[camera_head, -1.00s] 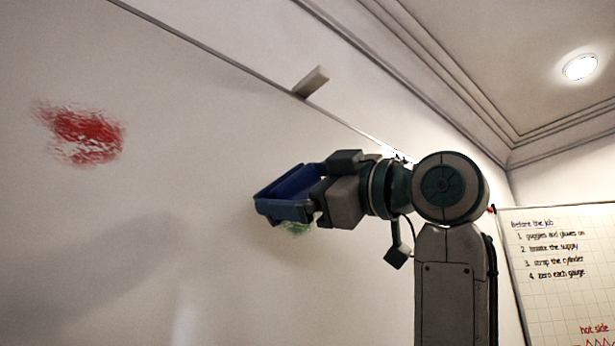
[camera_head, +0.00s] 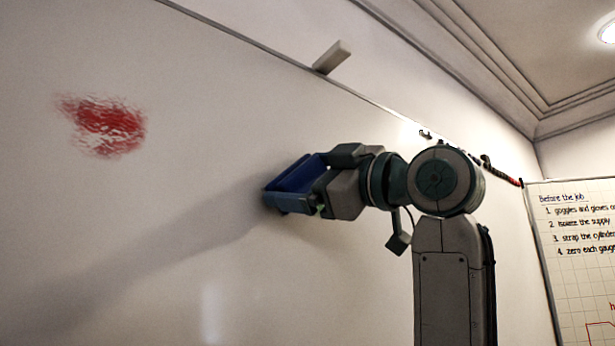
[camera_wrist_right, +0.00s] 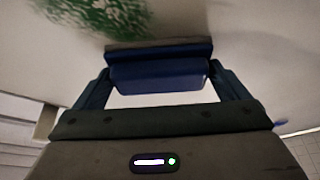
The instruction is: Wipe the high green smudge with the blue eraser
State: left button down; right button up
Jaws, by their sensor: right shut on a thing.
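The blue eraser (camera_head: 292,203) is held by my right gripper (camera_head: 318,192), whose fingers are shut on it at the whiteboard (camera_head: 230,110). The eraser also shows between the fingers in the right wrist view (camera_wrist_right: 160,72). The green smudge (camera_wrist_right: 108,14) is on the board just beyond the eraser, at the upper left of the right wrist view. The head view does not show the smudge. I cannot tell whether the eraser touches the board. My left gripper is not in view.
A red smudge (camera_head: 106,126) is on the board to the left. A pale block (camera_head: 332,57) sits on the board's top edge. A flip chart (camera_head: 580,240) with writing stands at the right. The board between the red smudge and the eraser is clear.

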jog(key=shift+w+a, duration=0.55)
jog(key=shift+w, duration=0.2)
dwell(0.3)
jog(key=shift+d, duration=0.15)
